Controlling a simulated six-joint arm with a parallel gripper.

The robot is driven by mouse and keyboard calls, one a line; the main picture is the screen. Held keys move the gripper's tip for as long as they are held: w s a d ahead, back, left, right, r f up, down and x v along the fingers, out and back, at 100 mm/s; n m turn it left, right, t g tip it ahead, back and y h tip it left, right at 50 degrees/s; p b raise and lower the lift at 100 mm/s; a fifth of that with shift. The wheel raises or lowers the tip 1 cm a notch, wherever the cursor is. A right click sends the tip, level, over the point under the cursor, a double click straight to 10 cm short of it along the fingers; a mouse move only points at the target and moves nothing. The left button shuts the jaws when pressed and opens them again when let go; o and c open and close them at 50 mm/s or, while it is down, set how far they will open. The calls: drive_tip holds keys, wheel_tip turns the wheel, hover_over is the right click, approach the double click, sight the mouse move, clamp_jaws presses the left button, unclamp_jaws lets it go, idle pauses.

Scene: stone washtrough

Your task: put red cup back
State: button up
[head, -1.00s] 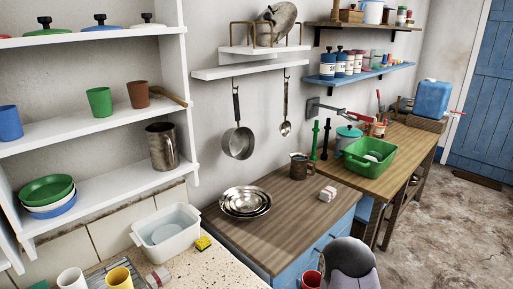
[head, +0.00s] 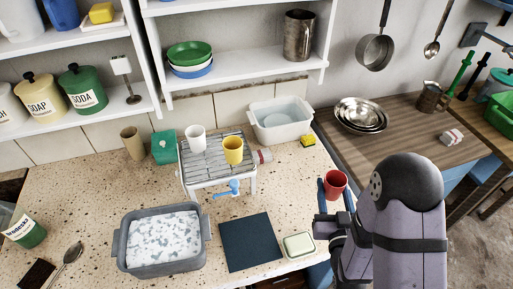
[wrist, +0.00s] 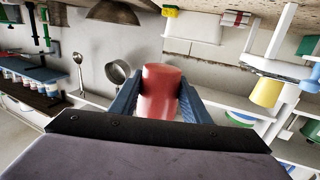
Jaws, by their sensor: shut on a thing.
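The red cup (head: 335,183) is held in my gripper (head: 336,196), whose blue fingers stand on either side of it. In the head view it is upright, above the right front edge of the speckled counter (head: 290,205). The wrist view shows the red cup (wrist: 160,92) between the two blue fingers of my gripper (wrist: 160,100). A yellow cup (head: 233,150) and a white cup (head: 196,139) stand on a slatted rack (head: 210,163) at the left.
A grey basin of suds (head: 121,247), a dark mat (head: 250,242) and a soap dish (head: 299,245) lie along the counter's front. A white tub (head: 281,119) and yellow sponge (head: 308,140) stand behind. White shelves (head: 240,88) hang above. Metal bowls (head: 361,115) sit at right.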

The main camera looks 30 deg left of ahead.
drive_tip(key=s+a+r+n+g+y+p, duration=0.1)
drive_tip(key=s+a+r+n+g+y, duration=0.1)
drive_tip(key=s+a+r, duration=0.6)
drive_tip(key=s+a+r+n+g+y, duration=0.1)
drive_tip(key=a+r+n+g+y, duration=0.2)
drive_tip(key=a, duration=0.9)
drive_tip(key=s+a+r+n+g+y+p, duration=0.1)
drive_tip(key=s+a+r+y, duration=0.1)
drive_tip(key=s+a+r, duration=0.6)
hover_over(210, 170)
wheel_tip(210, 170, down, 7)
drive_tip(key=shift+m+t+h, duration=0.3)
drive_tip(key=shift+t+h, duration=0.1)
drive_tip(key=shift+a+f+p, duration=0.1)
drive_tip(key=shift+f+p, duration=1)
drive_tip(key=shift+f, duration=4.35)
drive_tip(key=shift+f, duration=0.2)
drive_tip(key=o, duration=1.3)
drive_tip(key=shift+c, duration=0.2)
drive_tip(key=shift+r, duration=0.1)
